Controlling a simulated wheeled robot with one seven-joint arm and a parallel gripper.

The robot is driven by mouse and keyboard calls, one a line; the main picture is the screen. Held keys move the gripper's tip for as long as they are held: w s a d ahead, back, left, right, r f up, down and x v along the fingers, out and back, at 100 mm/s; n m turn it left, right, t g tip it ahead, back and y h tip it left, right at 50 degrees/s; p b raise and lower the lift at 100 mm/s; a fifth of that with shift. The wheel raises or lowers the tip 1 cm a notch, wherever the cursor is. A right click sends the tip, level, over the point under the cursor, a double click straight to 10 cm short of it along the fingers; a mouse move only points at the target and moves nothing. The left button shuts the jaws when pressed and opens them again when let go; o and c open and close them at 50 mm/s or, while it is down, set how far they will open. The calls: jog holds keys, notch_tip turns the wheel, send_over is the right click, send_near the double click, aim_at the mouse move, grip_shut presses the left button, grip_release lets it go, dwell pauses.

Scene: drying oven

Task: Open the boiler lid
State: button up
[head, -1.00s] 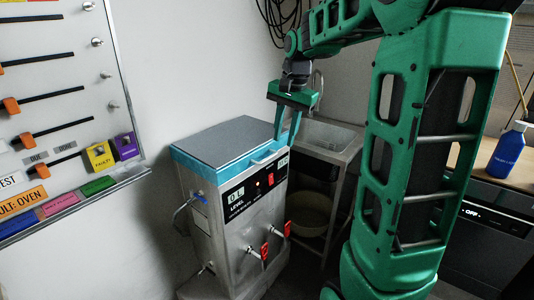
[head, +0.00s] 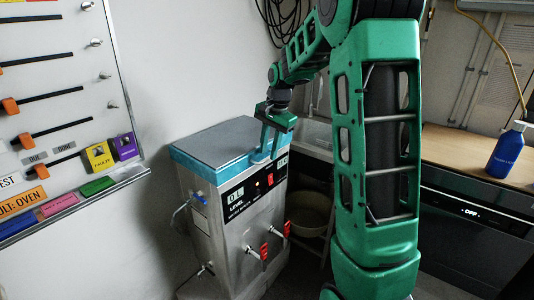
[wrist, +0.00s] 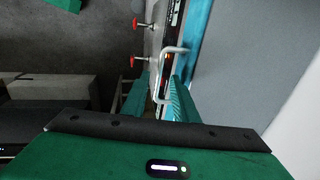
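The boiler (head: 234,225) is a steel box in the head view. Its lid has a flat grey top (head: 215,142) and a blue rim, and it lies shut on the box. The lid's metal loop handle (wrist: 166,49) sticks out from the blue front edge in the wrist view. My gripper (head: 267,157) points down at the front edge of the lid. In the wrist view its two fingers (wrist: 159,92) are apart, with the handle between them. I cannot tell whether either finger touches the handle.
Red-handled taps (head: 264,252) stick out from the boiler's front. A sink (head: 314,135) stands behind it on the right. A sloping panel with sliders (head: 60,90) is at the left. A blue bottle (head: 506,152) stands on the counter at the right.

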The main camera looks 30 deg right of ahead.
jog(key=shift+w+f, duration=0.15)
jog(key=shift+f, duration=0.5)
grip_shut()
jog(key=shift+w+r, duration=0.1)
jog(key=shift+r, duration=0.05)
dwell(0.9)
